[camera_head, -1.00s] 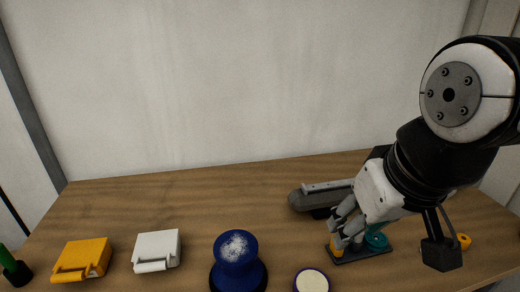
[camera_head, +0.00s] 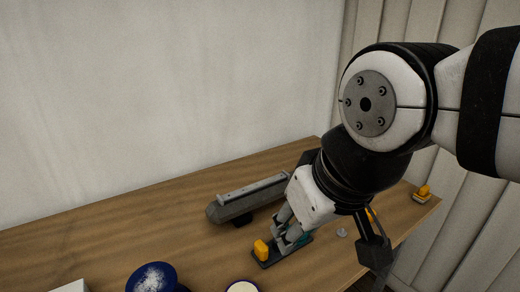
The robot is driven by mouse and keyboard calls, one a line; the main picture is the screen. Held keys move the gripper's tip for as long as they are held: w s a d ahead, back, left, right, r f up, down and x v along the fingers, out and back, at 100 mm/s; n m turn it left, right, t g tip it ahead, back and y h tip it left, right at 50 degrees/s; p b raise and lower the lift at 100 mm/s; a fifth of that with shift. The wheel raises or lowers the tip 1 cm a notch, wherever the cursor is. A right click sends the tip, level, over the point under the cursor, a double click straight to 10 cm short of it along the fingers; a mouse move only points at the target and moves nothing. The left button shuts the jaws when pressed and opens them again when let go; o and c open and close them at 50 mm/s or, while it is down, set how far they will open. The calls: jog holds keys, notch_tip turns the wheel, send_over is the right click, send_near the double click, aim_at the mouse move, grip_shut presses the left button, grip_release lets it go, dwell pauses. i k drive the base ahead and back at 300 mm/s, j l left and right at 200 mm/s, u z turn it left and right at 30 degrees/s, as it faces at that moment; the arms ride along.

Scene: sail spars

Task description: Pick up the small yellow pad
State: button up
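A small yellow block-like piece (camera_head: 261,250) stands at the left end of a small dark tray (camera_head: 268,264) on the table. My gripper (camera_head: 281,240) points down over the tray, just right of this yellow piece. Its fingers partly hide a teal round thing (camera_head: 303,239) on the tray. I cannot tell whether the fingers are open or touch anything. Another small yellow piece on a pale base (camera_head: 423,193) sits at the table's far right corner. A bit of yellow (camera_head: 370,214) also shows behind my arm, mostly hidden. I cannot tell which of these is the pad.
A long grey bar-like object (camera_head: 245,199) lies behind the tray. A blue knob (camera_head: 152,278) and a round cream-topped thing (camera_head: 242,287) stand at the front. A small grey piece (camera_head: 342,232) lies right of the tray. The wooden table (camera_head: 110,222) is clear at back left.

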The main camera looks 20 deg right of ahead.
aim_at(422, 196)
jog(key=z, duration=1.6)
jog(key=i+l+u, duration=0.35)
jog(key=l, duration=0.3)
jog(key=i+l+u, duration=0.15)
jog(key=i+l, duration=0.15)
jog(key=i+l+u, duration=0.15)
jog(key=l, duration=0.3)
